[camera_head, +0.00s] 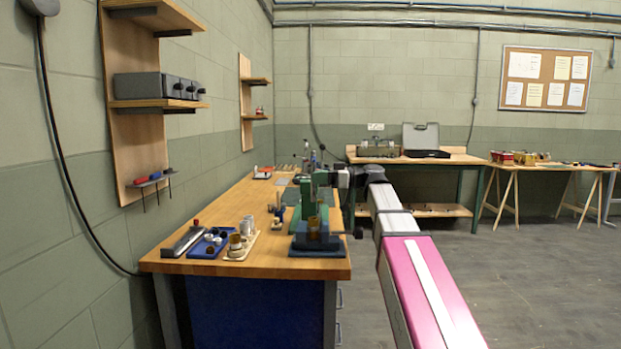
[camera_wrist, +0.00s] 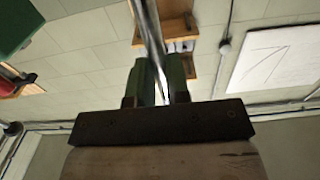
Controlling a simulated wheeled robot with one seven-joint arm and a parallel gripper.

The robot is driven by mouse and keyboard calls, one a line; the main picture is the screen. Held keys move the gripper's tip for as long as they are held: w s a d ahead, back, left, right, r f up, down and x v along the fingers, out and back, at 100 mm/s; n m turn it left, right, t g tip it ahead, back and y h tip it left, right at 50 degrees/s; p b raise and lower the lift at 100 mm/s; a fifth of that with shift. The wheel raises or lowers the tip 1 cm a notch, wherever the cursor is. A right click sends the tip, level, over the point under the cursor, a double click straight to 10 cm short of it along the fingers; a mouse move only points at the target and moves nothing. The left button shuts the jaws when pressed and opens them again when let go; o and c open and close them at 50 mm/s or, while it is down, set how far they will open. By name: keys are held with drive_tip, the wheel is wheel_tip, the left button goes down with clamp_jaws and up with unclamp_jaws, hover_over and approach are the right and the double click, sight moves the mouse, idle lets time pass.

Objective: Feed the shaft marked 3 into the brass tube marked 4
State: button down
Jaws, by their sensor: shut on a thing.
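My gripper (camera_wrist: 161,78) shows in the wrist view with its two green fingers shut on a bright metal shaft (camera_wrist: 151,32). The shaft runs from between the fingers up out of the top of the picture; no number is readable on it. In the head view my gripper (camera_head: 327,179) is small, above the right side of the bench near a green upright fixture (camera_head: 306,194), which partly hides it.
The wooden workbench (camera_head: 180,254) stands along the left wall. Shelves (camera_head: 155,104) hang above. Open floor lies to the right.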

drive_tip(key=shift+f, duration=4.1)
drive_tip(key=c, duration=1)
unclamp_jaws()
